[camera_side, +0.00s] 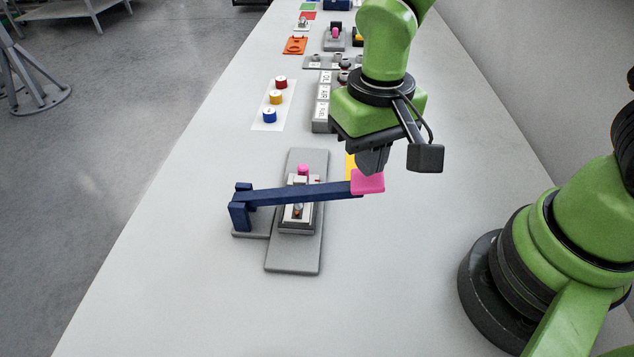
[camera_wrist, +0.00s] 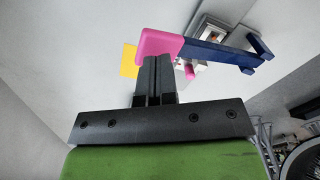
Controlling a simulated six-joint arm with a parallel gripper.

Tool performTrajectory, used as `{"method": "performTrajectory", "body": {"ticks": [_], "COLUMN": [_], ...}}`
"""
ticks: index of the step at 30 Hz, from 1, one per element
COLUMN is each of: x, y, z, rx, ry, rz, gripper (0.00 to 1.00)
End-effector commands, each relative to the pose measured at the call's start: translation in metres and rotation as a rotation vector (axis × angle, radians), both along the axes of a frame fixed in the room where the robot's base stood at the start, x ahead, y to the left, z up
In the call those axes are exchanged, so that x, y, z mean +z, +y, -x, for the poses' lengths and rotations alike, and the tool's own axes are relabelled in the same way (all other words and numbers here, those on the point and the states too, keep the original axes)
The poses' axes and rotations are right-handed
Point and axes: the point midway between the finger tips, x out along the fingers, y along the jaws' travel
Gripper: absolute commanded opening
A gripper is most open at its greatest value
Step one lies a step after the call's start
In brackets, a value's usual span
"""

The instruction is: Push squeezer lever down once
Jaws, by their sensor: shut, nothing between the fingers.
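The squeezer lever (camera_side: 300,194) is a dark blue bar hinged on a blue post (camera_side: 240,212) at its left end, with a pink pad (camera_side: 369,181) at its right end. It runs nearly level over a small grey fixture (camera_side: 297,218) on a grey base plate (camera_side: 292,258). My gripper (camera_side: 372,168) is shut and empty, its fingertips at the pink pad from above; I cannot tell whether they touch. In the wrist view the shut fingers (camera_wrist: 154,72) overlap the pink pad (camera_wrist: 159,42), and the blue lever (camera_wrist: 218,55) extends right.
A yellow patch (camera_side: 350,163) lies beside the pad, partly hidden. Behind are red, yellow and blue round buttons (camera_side: 275,98) on a white card, and labelled grey blocks (camera_side: 322,102). More small fixtures stand farther back. The table front is clear.

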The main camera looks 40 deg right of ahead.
Motion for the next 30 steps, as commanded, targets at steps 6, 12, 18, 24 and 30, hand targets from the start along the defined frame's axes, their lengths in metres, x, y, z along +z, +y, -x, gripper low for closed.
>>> {"method": "performTrajectory", "body": {"ticks": [6, 12, 18, 24, 30], "x": [-0.008, -0.017, -0.025, -0.033, -0.041], "y": [0.0, 0.0, 0.0, 0.0, 0.0], "z": [0.0, 0.0, 0.0, 0.0, 0.0], "rx": [0.0, 0.0, 0.0, 0.0, 0.0], "ry": [0.002, 0.002, 0.002, 0.002, 0.002], "rz": [0.001, 0.0, 0.0, 0.0, 0.0], "gripper": [0.0, 0.0, 0.0, 0.0, 0.0]}}
